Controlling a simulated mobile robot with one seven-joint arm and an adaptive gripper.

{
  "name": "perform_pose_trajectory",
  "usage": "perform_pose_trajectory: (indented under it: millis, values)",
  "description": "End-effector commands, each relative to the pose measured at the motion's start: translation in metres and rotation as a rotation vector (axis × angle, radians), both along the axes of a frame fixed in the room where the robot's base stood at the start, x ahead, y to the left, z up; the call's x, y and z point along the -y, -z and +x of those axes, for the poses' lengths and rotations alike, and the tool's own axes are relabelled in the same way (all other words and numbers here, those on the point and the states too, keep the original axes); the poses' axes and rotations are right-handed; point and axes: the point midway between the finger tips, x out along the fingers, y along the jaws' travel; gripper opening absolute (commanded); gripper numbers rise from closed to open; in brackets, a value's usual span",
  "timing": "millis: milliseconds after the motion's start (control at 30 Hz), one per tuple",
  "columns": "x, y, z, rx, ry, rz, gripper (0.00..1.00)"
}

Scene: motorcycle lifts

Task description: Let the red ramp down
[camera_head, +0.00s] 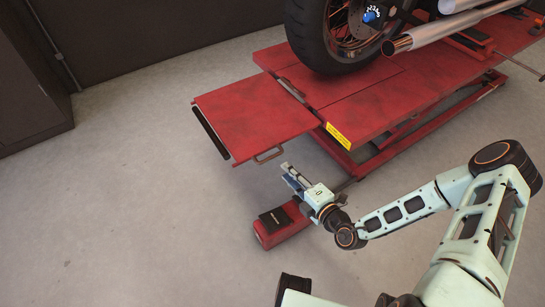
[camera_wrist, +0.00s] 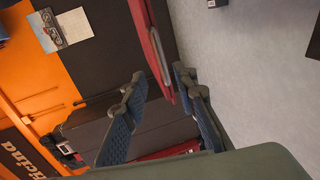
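The red ramp (camera_head: 250,115) sticks out about level from the near-left end of the red motorcycle lift (camera_head: 370,95), raised above the floor. It has a dark strip along its outer edge and a brown handle (camera_head: 269,155) on its near side. My gripper (camera_head: 287,170) is just to the right of and below that handle. In the wrist view my gripper (camera_wrist: 159,76) is open, its two fingers spread. The ramp's red edge (camera_wrist: 146,25) and its handle (camera_wrist: 161,58) appear between and beyond the fingertips. I cannot tell whether the fingers touch the handle.
A red box with a black top (camera_head: 285,225) sits on the floor below my gripper. A motorcycle's wheel (camera_head: 335,35) rests on the lift. A dark cabinet (camera_head: 30,90) stands at the far left. The floor left of the ramp is clear.

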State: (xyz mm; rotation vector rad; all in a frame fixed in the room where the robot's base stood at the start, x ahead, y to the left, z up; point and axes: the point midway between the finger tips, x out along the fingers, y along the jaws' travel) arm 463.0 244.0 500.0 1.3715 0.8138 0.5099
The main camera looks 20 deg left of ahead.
Motion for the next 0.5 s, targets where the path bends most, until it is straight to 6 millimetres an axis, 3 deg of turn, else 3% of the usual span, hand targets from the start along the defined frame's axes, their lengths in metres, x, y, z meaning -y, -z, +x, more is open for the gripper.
perform_pose_trajectory:
  millis: [500]
  values:
    - [-0.064, 0.02, 0.054, 0.004, -0.005, -0.003, 0.26]
